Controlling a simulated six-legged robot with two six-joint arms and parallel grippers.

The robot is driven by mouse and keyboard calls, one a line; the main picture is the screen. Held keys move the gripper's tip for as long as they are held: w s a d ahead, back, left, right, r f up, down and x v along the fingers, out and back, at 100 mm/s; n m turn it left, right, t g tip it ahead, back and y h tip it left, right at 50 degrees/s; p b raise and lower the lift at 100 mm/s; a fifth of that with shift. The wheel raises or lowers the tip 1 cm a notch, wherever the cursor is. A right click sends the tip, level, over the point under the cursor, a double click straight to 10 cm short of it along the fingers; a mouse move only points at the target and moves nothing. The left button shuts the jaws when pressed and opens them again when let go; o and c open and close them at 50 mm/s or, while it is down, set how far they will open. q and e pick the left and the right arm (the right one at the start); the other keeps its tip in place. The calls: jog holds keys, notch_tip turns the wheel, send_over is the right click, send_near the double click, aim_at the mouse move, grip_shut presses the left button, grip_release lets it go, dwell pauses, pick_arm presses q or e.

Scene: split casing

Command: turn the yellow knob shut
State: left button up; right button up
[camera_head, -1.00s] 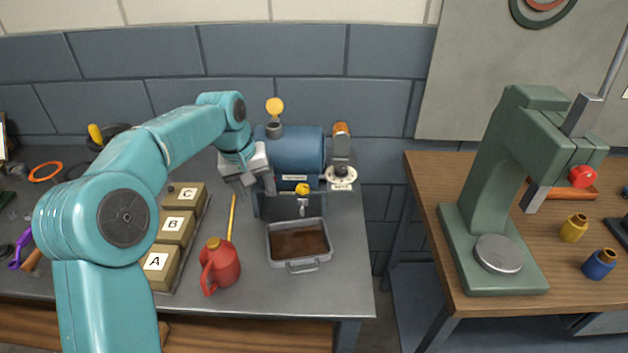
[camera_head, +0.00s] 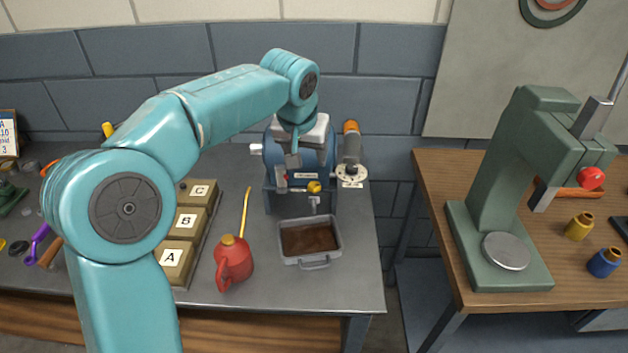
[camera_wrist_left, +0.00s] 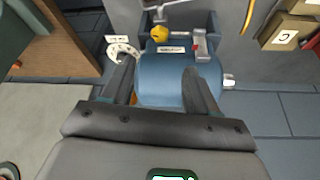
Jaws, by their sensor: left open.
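The yellow knob (camera_head: 314,187) sits low on the front of the blue tank (camera_head: 300,158), above a small spout. It also shows in the left wrist view (camera_wrist_left: 159,33), beyond the fingertips. My left gripper (camera_head: 301,160) is over the tank, above the knob and apart from it. In the left wrist view its two fingers (camera_wrist_left: 158,78) are spread with the blue tank between and below them, and nothing is held. The top of the tank is hidden by my arm in the head view. My right gripper is not in view.
A grey tray (camera_head: 312,262) with brown contents lies below the spout. A red oil can (camera_head: 233,264) and lettered boxes (camera_head: 187,221) stand left.

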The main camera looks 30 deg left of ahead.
aim_at(314, 185)
pick_arm(q)
jog(key=p+x, duration=0.1)
jog(key=x, duration=1.2)
jog(key=shift+s+f, duration=0.1)
jog(key=c, duration=1)
